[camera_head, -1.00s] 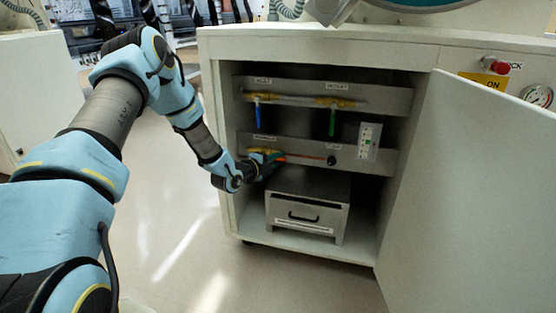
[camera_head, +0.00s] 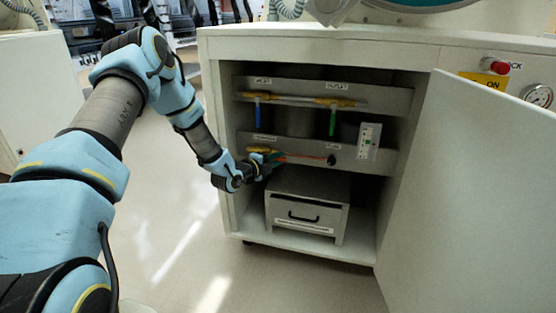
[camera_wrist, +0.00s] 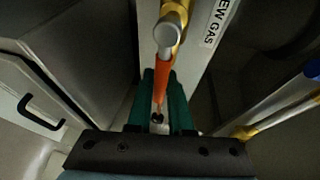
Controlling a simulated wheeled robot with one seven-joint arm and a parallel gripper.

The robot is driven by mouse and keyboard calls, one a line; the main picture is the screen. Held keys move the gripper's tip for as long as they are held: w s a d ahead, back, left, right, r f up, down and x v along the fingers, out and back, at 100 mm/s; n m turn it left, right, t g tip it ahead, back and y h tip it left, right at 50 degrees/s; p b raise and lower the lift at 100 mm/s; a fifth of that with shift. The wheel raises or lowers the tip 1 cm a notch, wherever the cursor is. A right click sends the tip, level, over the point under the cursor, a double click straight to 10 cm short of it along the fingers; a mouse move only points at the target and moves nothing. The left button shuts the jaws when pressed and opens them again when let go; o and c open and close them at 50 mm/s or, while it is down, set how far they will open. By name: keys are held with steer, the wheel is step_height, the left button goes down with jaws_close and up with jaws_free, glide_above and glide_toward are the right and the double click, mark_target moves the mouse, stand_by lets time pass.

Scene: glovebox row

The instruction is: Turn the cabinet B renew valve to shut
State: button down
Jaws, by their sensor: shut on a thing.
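The open cabinet shows a lower grey panel with the yellow renew valve (camera_head: 258,150) at its left. In the wrist view the valve has a grey round hub (camera_wrist: 167,38) and an orange handle (camera_wrist: 163,78), beside a label ending "EW GAS" (camera_wrist: 219,22). My gripper (camera_head: 274,157) is at this valve, its green fingers on either side of the orange handle. In the wrist view my gripper (camera_wrist: 165,100) is shut on the handle. In the head view the fingers and wrist partly hide the valve and its handle.
Above are valves with a blue handle (camera_head: 258,115) and a green handle (camera_head: 332,122). A drawer box (camera_head: 305,207) stands below my gripper. The open door (camera_head: 468,190) stands at the right. A white switch plate (camera_head: 369,141) is right of the lower pipe.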

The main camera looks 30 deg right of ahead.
steer(key=shift+f, duration=0.1)
steer(key=shift+f+m+y+b, duration=0.4)
steer(key=shift+f+m+y, duration=0.1)
steer(key=shift+m, duration=0.3)
steer(key=shift+w+a+f+m+t+y+b, duration=0.1)
steer(key=shift+f+m+t+y+b, duration=0.2)
steer(key=shift+f+m+y+b, duration=0.4)
steer(key=f+m, duration=0.1)
steer(key=a+f+m+y+b, duration=0.1)
steer(key=shift+w+m+t, duration=0.4)
steer(key=shift+w+a+f+m+t+y+b, duration=0.45)
steer(key=shift+m+y, duration=0.35)
steer(key=shift+m, duration=0.1)
steer(key=shift+w+a+f+m+t+y+b, duration=0.3)
steer(key=shift+w+a+m+t+y, duration=0.15)
steer(key=shift+m, duration=0.45)
steer(key=shift+w+a+f+m+t+y+b, duration=0.1)
steer(key=shift+w+a+m+t+y+b, duration=0.05)
steer(key=shift+w+a+m+t+y, duration=0.4)
steer(key=shift+w+a+f+m+t+y+b, duration=0.1)
steer(key=shift+w+a+m+t+y+b, duration=0.15)
steer(key=shift+m, duration=0.5)
steer(key=shift+a, duration=0.15)
steer(key=c, duration=0.8)
jaws_free()
steer(key=shift+c, duration=0.2)
